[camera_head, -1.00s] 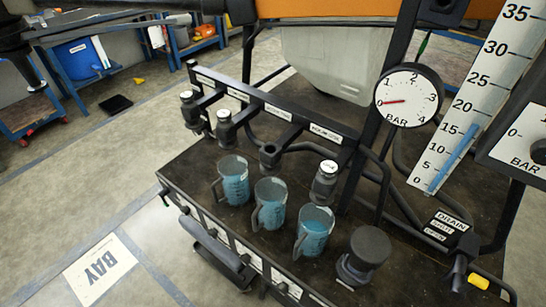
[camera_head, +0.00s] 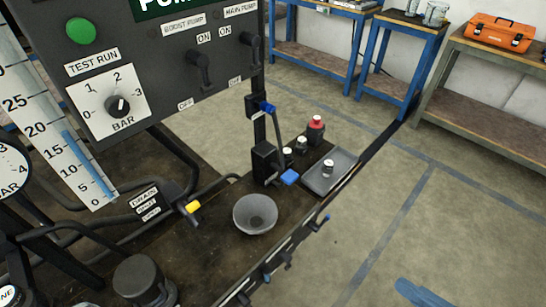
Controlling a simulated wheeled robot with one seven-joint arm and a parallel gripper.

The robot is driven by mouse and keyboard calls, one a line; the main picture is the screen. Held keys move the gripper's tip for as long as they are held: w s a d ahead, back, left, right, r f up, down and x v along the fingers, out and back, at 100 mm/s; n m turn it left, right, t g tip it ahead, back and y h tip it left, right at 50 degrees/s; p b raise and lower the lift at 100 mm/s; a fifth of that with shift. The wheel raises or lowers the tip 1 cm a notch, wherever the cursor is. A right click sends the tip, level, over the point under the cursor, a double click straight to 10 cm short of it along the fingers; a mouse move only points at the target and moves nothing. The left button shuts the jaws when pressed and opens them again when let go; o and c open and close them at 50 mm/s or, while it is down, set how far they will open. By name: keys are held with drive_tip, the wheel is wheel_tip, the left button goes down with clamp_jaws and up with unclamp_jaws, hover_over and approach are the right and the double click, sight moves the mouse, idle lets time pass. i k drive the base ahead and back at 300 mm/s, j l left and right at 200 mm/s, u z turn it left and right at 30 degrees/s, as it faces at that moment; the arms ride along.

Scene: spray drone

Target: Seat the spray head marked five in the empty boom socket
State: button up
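Small dark spray heads with pale caps show in the head view. One spray head (camera_head: 328,168) stands on a grey tray (camera_head: 345,160) at the right end of the bench. Others (camera_head: 301,146) stand beside a black block behind the tray. Their markings are too small to read, so I cannot tell which is marked five. The boom and its sockets are outside the present view. My gripper is not in view.
A grey bowl (camera_head: 255,215) sits mid-bench, with a dark round-capped fitting (camera_head: 140,280) at lower left. The control panel (camera_head: 130,80) overhangs the left. Open floor (camera_head: 460,210) lies right of the bench.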

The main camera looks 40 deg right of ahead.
sight(288, 156)
drive_tip(key=l, duration=0.65)
drive_tip(key=k+l+u, duration=0.1)
drive_tip(key=l, duration=0.5)
drive_tip(key=k+l, duration=0.1)
drive_tip(key=l, duration=0.55)
